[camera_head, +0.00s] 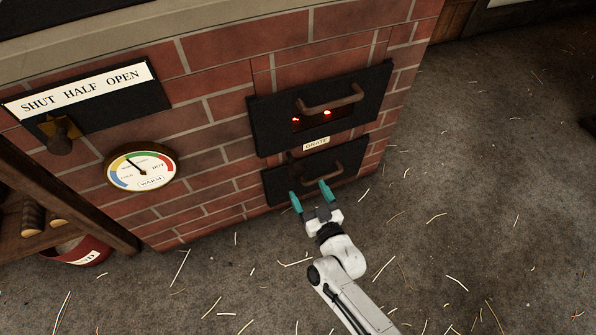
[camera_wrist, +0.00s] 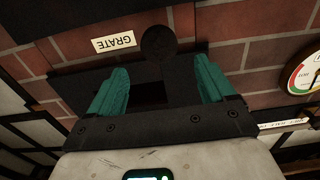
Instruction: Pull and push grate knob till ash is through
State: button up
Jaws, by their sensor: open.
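The grate knob (camera_wrist: 158,42) is a dark round knob in the wrist view, beside the white GRATE label (camera_wrist: 114,42). In the head view the GRATE label (camera_head: 316,143) sits between the two black furnace doors; the knob is hard to pick out there against the dark metal. My gripper (camera_head: 310,194) is open with teal fingers, in front of the lower door (camera_head: 275,187). In the wrist view my gripper (camera_wrist: 162,80) is empty, and the knob appears just past the fingertips, roughly between them, not gripped. No ash can be made out.
The upper door (camera_head: 270,125) has a bar handle and a slot with red glow. The lower door has a curved handle (camera_head: 338,172) near my fingers. A dial (camera_head: 141,167) and damper plate are at left, with a red bucket (camera_head: 82,252). The straw-strewn floor is open at right.

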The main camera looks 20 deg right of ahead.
aim_at(299, 172)
jog(key=w+b, duration=0.3)
jog(key=w, duration=0.6)
jog(key=c, duration=1.4)
jog(key=s+p, duration=0.3)
jog(key=s, duration=0.3)
jog(key=shift+s, duration=0.2)
jog(key=shift+c, duration=0.2)
jog(key=o, duration=1.4)
jog(key=shift+o, duration=0.2)
jog(key=s+p, duration=0.3)
jog(key=s, duration=0.7)
jog(key=shift+s, duration=0.4)
